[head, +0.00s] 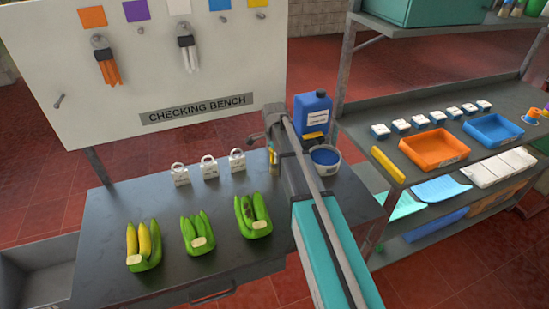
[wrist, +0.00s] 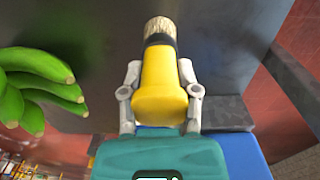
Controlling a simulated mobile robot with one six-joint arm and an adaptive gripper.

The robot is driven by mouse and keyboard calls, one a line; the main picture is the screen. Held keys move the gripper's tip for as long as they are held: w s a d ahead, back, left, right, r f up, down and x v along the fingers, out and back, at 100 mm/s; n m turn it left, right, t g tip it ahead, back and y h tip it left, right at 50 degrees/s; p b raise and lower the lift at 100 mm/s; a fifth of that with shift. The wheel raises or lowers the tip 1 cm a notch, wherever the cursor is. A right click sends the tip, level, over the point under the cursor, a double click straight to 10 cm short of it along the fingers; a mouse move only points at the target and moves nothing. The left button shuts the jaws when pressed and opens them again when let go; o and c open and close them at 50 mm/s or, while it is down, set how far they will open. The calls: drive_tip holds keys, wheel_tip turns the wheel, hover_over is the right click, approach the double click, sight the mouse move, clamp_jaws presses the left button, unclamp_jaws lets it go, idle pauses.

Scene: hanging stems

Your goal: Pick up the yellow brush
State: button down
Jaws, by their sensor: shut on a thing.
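The yellow brush (wrist: 160,75), with pale bristles at its far end, lies between the two grey fingers of my gripper (wrist: 159,72) in the wrist view. The fingers are shut on its yellow handle from both sides. In the head view my arm hides most of the gripper and brush; a small yellow patch (head: 272,155) shows beside my wrist, over the back right of the bench.
Three banana bunches, one partly yellow (head: 144,245), lie at the front of the dark bench (head: 185,290). Three white tags (head: 209,167) stand behind them. A blue jug (head: 312,112) and a bowl (head: 325,158) are close to my arm. Shelves with an orange tray (head: 434,149) stand right.

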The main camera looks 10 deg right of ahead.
drive_tip(key=shift+r, duration=0.2)
wheel_tip(320, 180, up, 2)
drive_tip(key=shift+r+p, duration=0.1)
drive_tip(key=shift+p, duration=1.1)
drive_tip(key=s+r+p, duration=1)
drive_tip(key=s, duration=0.4)
drive_tip(key=shift+r, duration=0.2)
drive_tip(key=shift+s+f, duration=0.1)
drive_tip(key=shift+f, duration=0.05)
